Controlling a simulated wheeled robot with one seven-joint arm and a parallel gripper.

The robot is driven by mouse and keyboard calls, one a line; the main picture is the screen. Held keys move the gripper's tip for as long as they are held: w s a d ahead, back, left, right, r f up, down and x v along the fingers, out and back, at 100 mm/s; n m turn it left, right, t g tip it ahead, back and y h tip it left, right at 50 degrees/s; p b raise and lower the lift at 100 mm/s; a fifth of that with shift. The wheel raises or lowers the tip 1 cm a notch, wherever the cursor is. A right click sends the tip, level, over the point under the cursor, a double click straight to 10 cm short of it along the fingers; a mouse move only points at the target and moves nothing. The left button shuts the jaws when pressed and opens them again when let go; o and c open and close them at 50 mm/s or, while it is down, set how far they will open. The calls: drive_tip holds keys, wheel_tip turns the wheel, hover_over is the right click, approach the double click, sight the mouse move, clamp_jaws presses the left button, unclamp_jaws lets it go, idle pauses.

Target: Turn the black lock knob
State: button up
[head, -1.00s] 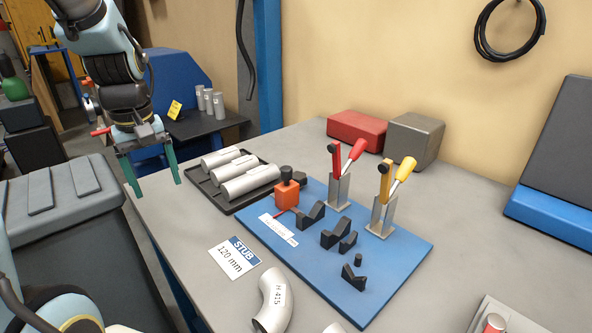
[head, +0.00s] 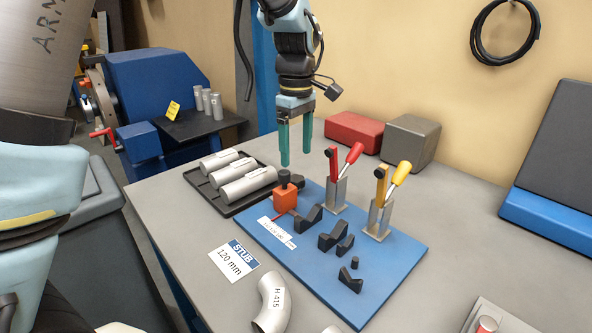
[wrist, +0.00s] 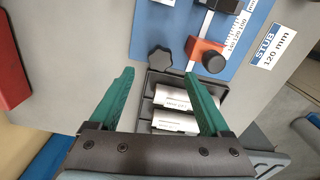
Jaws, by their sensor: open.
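A black round knob (head: 284,177) sits on the orange stop block (head: 285,199) at the back left of the blue fixture board (head: 385,285). In the wrist view this round knob (wrist: 214,62) is right of the fingers, on the orange block (wrist: 203,50). A black lobed knob (wrist: 160,59) shows just beyond the fingertips there; in the head view it is mostly hidden behind the round one. I cannot tell which is the lock knob. My gripper (head: 295,159) is open and empty, pointing down above the board's back left corner. Its two green fingers also show in the wrist view (wrist: 160,74).
A black tray (head: 232,209) with several metal tubes lies left of the board. Red (head: 332,177) and yellow (head: 391,198) toggle clamps stand upright on the board. Red (head: 354,133) and grey (head: 411,139) boxes are behind. The front left table surface holds a stub card (head: 233,261).

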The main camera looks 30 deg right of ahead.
sight(296, 178)
drive_tip(key=shift+a+f+p, duration=0.1)
drive_tip(key=shift+f+p, duration=0.45)
drive_tip(key=shift+f, duration=2.65)
clamp_jaws()
